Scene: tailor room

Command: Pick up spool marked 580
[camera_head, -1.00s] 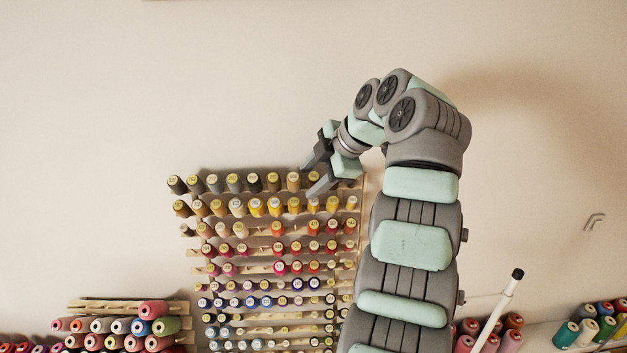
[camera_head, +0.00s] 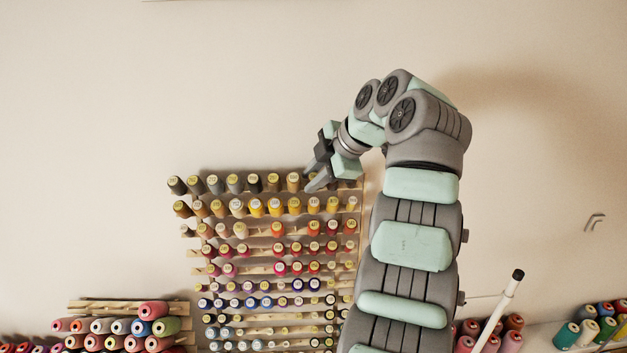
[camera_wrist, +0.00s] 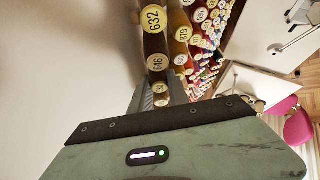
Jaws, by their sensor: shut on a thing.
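My gripper (camera_head: 313,178) is at the right part of the top row of the thread rack, with its fingers close together around one spool. In the wrist view, the fingers reach up from the dark bracket and a small yellow-capped spool (camera_wrist: 161,89) sits between them, mostly hidden. Its number is too small to read, so I cannot tell whether it is 580. Spools marked 632 (camera_wrist: 153,19) and 646 (camera_wrist: 156,63) stand beyond it in the same row. A spool marked 819 (camera_wrist: 183,34) is in the neighbouring row.
The rack (camera_head: 362,196) holds many rows of coloured spools below my gripper, with neighbours close by. The wall (camera_head: 250,90) above is bare. Large cones (camera_head: 152,310) lie on a lower left rack, and a white pole (camera_head: 497,312) stands at the lower right.

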